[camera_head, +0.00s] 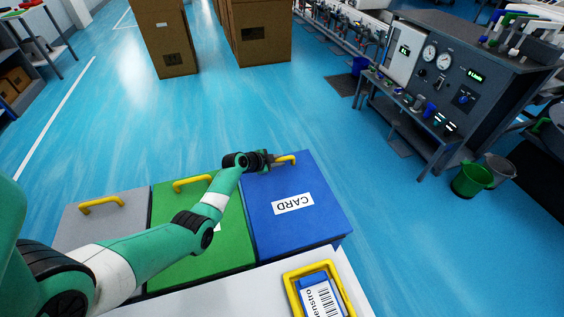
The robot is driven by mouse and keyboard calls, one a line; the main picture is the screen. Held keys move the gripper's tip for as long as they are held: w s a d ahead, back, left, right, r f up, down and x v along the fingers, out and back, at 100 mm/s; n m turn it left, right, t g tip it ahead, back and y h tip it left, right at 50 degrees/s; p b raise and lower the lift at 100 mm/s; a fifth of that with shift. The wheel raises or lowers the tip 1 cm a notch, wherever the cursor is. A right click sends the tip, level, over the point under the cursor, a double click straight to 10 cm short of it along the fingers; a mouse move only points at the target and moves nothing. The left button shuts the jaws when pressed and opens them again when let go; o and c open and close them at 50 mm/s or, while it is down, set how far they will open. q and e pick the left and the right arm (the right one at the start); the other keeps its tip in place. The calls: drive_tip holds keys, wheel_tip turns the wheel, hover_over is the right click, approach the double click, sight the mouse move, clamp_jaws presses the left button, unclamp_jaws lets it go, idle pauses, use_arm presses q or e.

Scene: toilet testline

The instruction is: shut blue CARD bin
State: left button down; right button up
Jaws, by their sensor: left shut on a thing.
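The blue bin (315,222) has a flat blue lid with a white label reading CARD, upside down in the head view. The lid lies level, about flush with the lids beside it. A yellow handle (288,159) stands at its far edge. My left gripper (273,160) is at that far edge, shut on the yellow handle; its fingertips are small and partly hidden. My left arm reaches in from the left across the green bin. My right gripper does not show.
A green bin (180,258) and a grey bin (128,215) with yellow handles stand left of the blue one. A white surface (240,297) with a yellow-rimmed tray (290,281) is in front. Blue floor beyond is clear up to the cardboard boxes (262,40). A test bench stands right.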

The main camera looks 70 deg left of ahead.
use_arm(q)
drive_tip(key=shift+s+d+f, duration=0.1)
drive_tip(key=shift+s+f, duration=0.1)
drive_tip(key=shift+f, duration=0.3)
drive_tip(key=c, duration=0.8)
unclamp_jaws()
drive_tip(key=shift+o, duration=0.2)
drive_tip(key=shift+s+r+p, duration=0.2)
drive_tip(key=shift+r+p, duration=0.3)
drive_tip(key=p+v, duration=0.8)
drive_tip(key=v, duration=0.3)
drive_tip(key=shift+p, duration=0.3)
drive_tip(key=shift+w+r, duration=0.1)
drive_tip(key=shift+w, duration=0.05)
